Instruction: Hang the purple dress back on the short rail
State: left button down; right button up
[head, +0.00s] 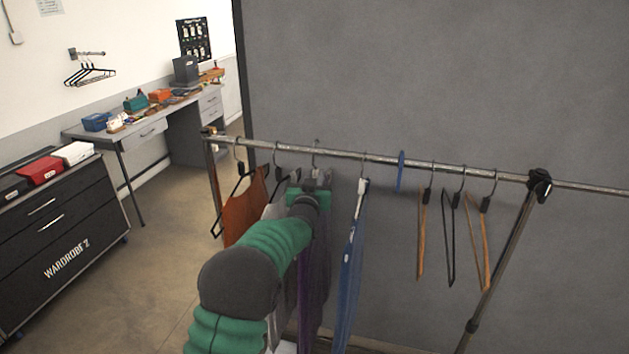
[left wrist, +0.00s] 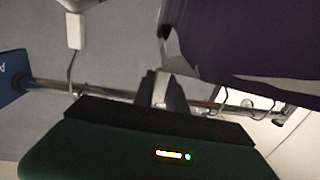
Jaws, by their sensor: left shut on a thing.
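The purple dress (head: 314,285) hangs below my left gripper (head: 312,183), partly hidden behind my left arm. It also shows as dark purple cloth at the top right of the left wrist view (left wrist: 240,40). My left gripper (left wrist: 154,88) is shut on the dress's hanger, just under the rail. The metal rail (head: 345,155) runs across the head view and behind the jaws in the left wrist view (left wrist: 115,94). A hanger hook (head: 316,146) shows at the rail above my gripper; I cannot tell whether it bears on the rail. My right gripper is not in view.
An orange garment (head: 245,212) and a grey one (head: 278,207) hang left of the dress, a blue garment (head: 350,265) close right. Beyond a blue disc (head: 401,171) hang several empty hangers (head: 421,235). A grey wall (head: 430,80) stands behind.

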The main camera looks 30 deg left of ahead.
pick_arm(q)
jog(key=shift+w+a+r, duration=0.15)
jog(key=shift+w+r, duration=0.1)
jog(key=shift+w, duration=0.25)
jog(key=shift+d+p+x, duration=0.1)
jog(key=shift+p+x, duration=0.1)
jog(key=shift+x, duration=0.65)
jog(key=shift+d+p+x, duration=0.15)
jog(key=shift+p+x, duration=0.05)
jog(key=shift+x, duration=0.7)
jog(key=shift+w, duration=0.15)
jog(key=shift+f+b, duration=0.1)
jog(key=shift+b, duration=0.2)
jog(key=shift+f+b, duration=1.75)
jog(key=shift+f, duration=0.15)
jog(key=c, duration=1.3)
grip_release()
